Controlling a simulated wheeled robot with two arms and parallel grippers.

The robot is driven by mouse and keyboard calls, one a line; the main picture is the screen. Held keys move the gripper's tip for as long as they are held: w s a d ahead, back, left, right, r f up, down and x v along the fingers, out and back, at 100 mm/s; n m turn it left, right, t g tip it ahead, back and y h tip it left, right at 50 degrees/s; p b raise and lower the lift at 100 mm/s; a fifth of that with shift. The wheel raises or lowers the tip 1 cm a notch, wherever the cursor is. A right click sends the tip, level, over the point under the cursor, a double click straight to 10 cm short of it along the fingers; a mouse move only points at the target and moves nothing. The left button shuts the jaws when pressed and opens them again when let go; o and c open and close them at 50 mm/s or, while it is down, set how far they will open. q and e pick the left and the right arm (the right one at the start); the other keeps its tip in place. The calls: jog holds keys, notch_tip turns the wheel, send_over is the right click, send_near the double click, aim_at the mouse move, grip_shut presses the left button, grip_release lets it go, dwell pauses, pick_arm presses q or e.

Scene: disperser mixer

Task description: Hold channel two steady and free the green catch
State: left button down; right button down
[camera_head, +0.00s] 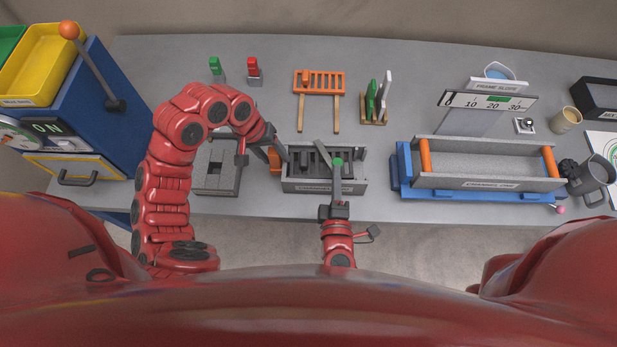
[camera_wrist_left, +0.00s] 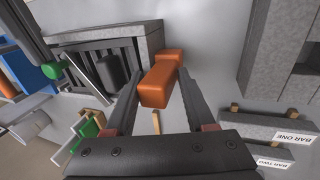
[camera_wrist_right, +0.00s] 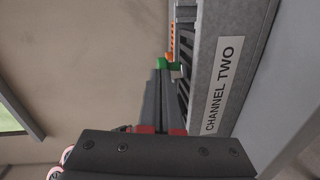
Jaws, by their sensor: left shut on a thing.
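Channel two (camera_head: 322,187) is a grey box with dark slots on the front of the table; its label (camera_wrist_right: 223,85) shows in the right wrist view. An orange block (camera_wrist_left: 160,78) is at its left end. My left gripper (camera_head: 278,152) is shut on this block, one finger on each side. The green catch (camera_wrist_right: 162,63) is a small piece at the channel's edge; it also shows in the head view (camera_head: 338,162). My right gripper (camera_wrist_right: 163,75) has its fingers close together, tips at the catch. Whether the catch is between them is hidden.
A grey slotted block (camera_head: 216,180) stands left of channel two. Channel one (camera_head: 490,183) lies in a blue frame at the right. An orange rack (camera_head: 320,82) and a small stand with green and white pieces (camera_head: 373,115) are behind. Between them the tabletop is clear.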

jog(key=shift+w+d+n+y, duration=0.4)
jog(key=shift+d, duration=0.35)
jog(key=shift+w+d+r+n+y, duration=0.15)
jog(key=shift+d+n+y, duration=0.15)
jog(key=shift+y, duration=0.25)
jog(key=shift+w+d+f+n+y, duration=0.1)
jog(key=shift+w+d+n+y, duration=0.15)
jog(key=shift+y, duration=0.3)
jog(key=shift+w+d+n+y, duration=0.15)
jog(key=shift+d+n+y, duration=0.25)
jog(key=shift+n+y, duration=0.15)
jog(key=shift+w+d, duration=0.55)
jog(key=shift+g, duration=0.3)
jog(key=w, duration=0.1)
jog(key=w+d, duration=0.2)
jog(key=w, duration=0.1)
jog(key=shift+d, duration=0.25)
